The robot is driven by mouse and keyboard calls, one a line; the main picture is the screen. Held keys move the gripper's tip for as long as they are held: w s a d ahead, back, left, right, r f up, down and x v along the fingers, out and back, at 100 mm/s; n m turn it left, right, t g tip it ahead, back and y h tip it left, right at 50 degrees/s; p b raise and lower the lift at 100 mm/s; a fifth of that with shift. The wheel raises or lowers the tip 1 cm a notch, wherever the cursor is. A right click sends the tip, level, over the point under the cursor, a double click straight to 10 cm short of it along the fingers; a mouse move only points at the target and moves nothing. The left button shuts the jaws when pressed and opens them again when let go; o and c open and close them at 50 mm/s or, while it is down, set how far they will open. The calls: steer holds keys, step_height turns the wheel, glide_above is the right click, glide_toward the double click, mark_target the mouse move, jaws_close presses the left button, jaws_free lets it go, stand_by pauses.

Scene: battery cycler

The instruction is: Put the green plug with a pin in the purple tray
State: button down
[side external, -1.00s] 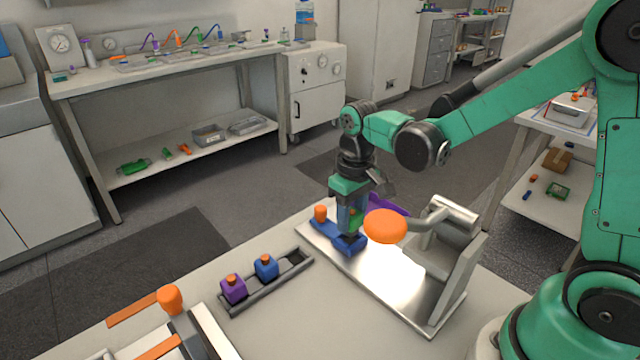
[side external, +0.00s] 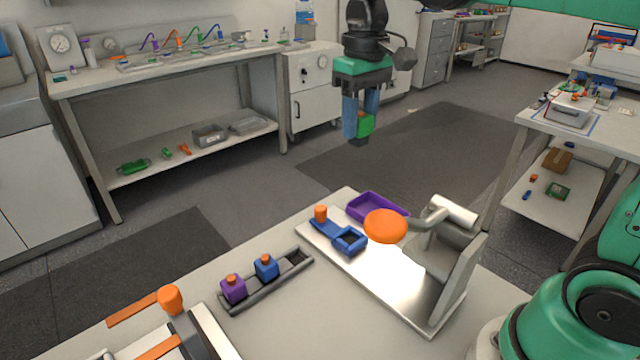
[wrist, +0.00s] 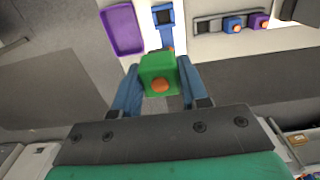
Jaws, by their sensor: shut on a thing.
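My gripper (side external: 360,132) is shut on the green plug (side external: 366,124), a green block held between two blue fingers high above the bench. In the wrist view the plug (wrist: 159,75) shows an orange pin or knob on its near face. The purple tray (side external: 378,207) lies at the back edge of the bench, partly hidden behind an orange knob in the side view. In the wrist view the tray (wrist: 122,30) is ahead and left of the plug, and its floor looks empty.
A blue socket holder (side external: 349,240), empty, sits on a metal plate (side external: 390,277) with a lever clamp and orange knob (side external: 386,226). A dark rack (side external: 250,290) holds a purple plug (side external: 233,289) and a blue plug (side external: 266,267), with an empty slot at its right end.

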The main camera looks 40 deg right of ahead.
steer(key=shift+w+d+f, duration=0.15)
steer(key=shift+d+f, duration=1.3)
steer(key=shift+f, duration=1.8)
steer(key=shift+w+d+f, duration=0.2)
steer(key=shift+d+f, duration=1.2)
steer(key=shift+f, duration=1.9)
steer(key=shift+w+d+f, duration=0.15)
steer(key=shift+d+f, duration=1.3)
steer(key=shift+f, duration=1.8)
steer(key=shift+c, duration=1.9)
jaws_free()
steer(key=shift+r, duration=0.1)
steer(key=shift+r, duration=2.7)
